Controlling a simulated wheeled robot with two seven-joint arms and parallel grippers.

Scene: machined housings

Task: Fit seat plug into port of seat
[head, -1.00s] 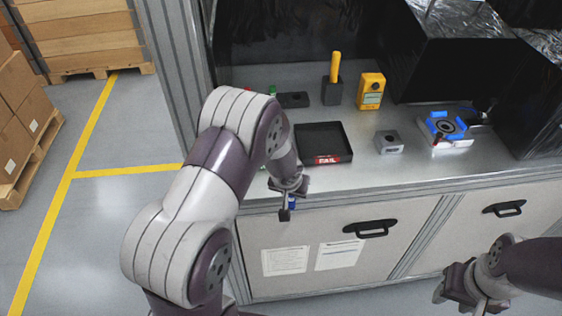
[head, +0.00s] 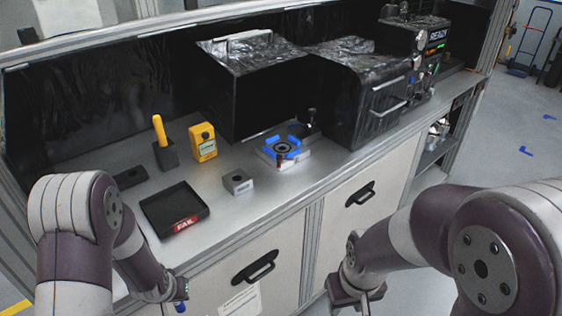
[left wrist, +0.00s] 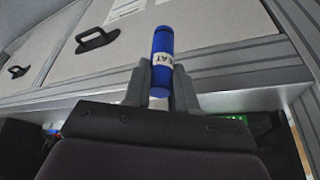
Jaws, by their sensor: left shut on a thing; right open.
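My left gripper (head: 170,292) is shut on the blue seat plug (head: 180,307), in front of the bench at lower left. In the left wrist view the plug (left wrist: 162,62) is a blue cylinder with a white label, standing out between the fingers (left wrist: 160,85). A grey block with a round hole (head: 238,182) sits on the bench top. To its right is a pale fixture with blue clamps (head: 284,149) around a dark ring. I cannot tell which one is the seat. My right gripper (head: 356,296) is open and empty before the bench front.
A black FAIL tray (head: 160,206) lies left of the grey block. Behind stand a yellow-handled tool in a dark block (head: 164,156) and a yellow device (head: 203,143). Black-covered boxes (head: 250,90) fill the back. Bare bench top lies in front of the block.

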